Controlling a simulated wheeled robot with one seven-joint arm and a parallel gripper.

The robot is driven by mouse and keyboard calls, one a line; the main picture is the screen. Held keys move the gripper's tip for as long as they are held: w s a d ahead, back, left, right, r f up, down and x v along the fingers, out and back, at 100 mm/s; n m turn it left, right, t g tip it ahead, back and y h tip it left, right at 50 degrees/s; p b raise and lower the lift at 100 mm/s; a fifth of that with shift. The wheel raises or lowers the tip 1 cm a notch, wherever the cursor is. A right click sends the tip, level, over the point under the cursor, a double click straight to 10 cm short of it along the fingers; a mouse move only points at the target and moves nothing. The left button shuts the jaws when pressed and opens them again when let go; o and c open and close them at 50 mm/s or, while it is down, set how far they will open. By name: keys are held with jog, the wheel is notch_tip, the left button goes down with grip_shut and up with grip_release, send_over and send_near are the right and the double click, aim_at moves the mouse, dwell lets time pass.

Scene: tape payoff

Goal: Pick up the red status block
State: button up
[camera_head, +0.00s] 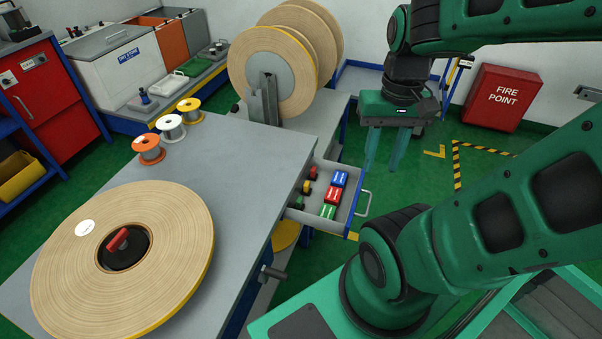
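The red status block (333,195) lies in an open drawer (349,212) under the workbench. It sits in a row between a blue block (339,179) behind it and a green block (328,211) in front. Each block has a pale label on top. My gripper (380,165) hangs fingers down, beyond the drawer and to its right in the picture. Its two fingers are apart and nothing shows between them. It is clear of the blocks.
Small red, yellow and green-knobbed items (306,187) lie left of the blocks. A large tape roll (180,250) lies on the workbench (245,155); upright rolls (272,70) stand behind. Three spools (171,127) sit on the bench's left. A drawer handle (364,203) projects rightward.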

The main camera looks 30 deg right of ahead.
jog(key=n+t, duration=0.1)
jog(key=n, duration=1.3)
send_over(313, 168)
jog(key=shift+y, duration=0.4)
jog(key=f, duration=2.2)
jog(key=shift+s+d+f, duration=0.15)
jog(key=shift+s+f, duration=0.05)
jog(key=shift+s, duration=0.1)
jog(key=shift+w+f, duration=0.15)
jog(key=shift+f, duration=1.35)
jog(key=shift+w+f, duration=0.15)
jog(key=shift+f, duration=1.3)
jog(key=c, duration=0.8)
